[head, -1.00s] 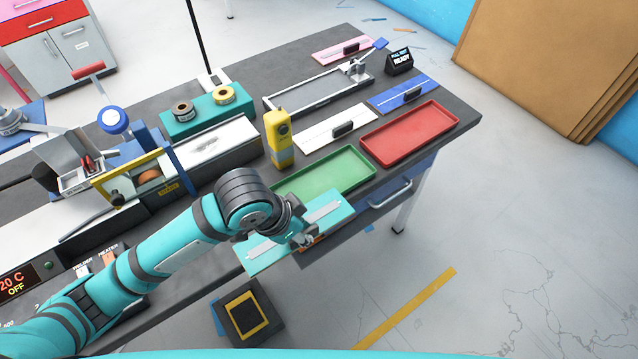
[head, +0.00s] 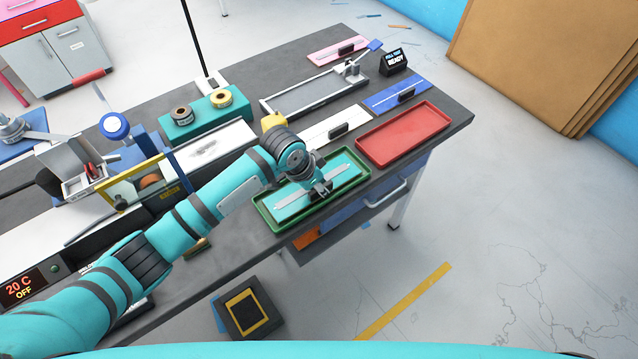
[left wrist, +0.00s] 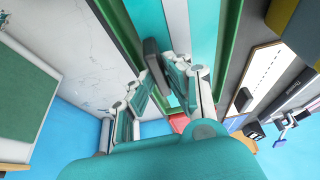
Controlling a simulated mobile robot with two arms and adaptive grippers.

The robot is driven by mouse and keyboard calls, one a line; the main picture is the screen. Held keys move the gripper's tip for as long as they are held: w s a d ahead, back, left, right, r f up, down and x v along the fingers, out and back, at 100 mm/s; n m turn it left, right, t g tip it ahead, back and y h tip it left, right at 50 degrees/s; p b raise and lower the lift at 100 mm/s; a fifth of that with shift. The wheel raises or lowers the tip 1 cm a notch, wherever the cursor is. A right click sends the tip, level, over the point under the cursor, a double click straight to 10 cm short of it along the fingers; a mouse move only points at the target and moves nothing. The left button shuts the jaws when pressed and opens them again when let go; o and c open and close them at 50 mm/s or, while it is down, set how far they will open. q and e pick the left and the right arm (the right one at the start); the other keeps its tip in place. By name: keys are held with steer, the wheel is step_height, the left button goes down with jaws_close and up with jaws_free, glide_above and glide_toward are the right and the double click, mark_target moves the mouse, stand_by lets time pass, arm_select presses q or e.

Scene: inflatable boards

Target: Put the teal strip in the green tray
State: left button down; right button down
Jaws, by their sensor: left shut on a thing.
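The teal strip (head: 345,169), a flat teal sheet with a pale grey band along it, lies lengthwise within the rim of the green tray (head: 262,209). My left gripper (head: 320,191) is shut on the strip near its middle, from above. I cannot tell whether the strip touches the tray floor. In the left wrist view, the strip (left wrist: 205,35) runs between the green tray walls (left wrist: 229,45). The gripper and wrist hide the strip's middle. My right gripper is not in view.
The red tray (head: 405,136) is right of the green tray. The white board (head: 335,128) with a black handle lies behind. The yellow device (head: 273,122) is mostly hidden by my arm. The table's front edge is close to the tray.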

arm_select(q)
steer(key=shift+f, duration=0.2)
steer(key=c, duration=1.3)
jaws_free()
steer(key=shift+f, duration=0.1)
steer(key=b+v, duration=0.1)
steer(key=v, duration=1.1)
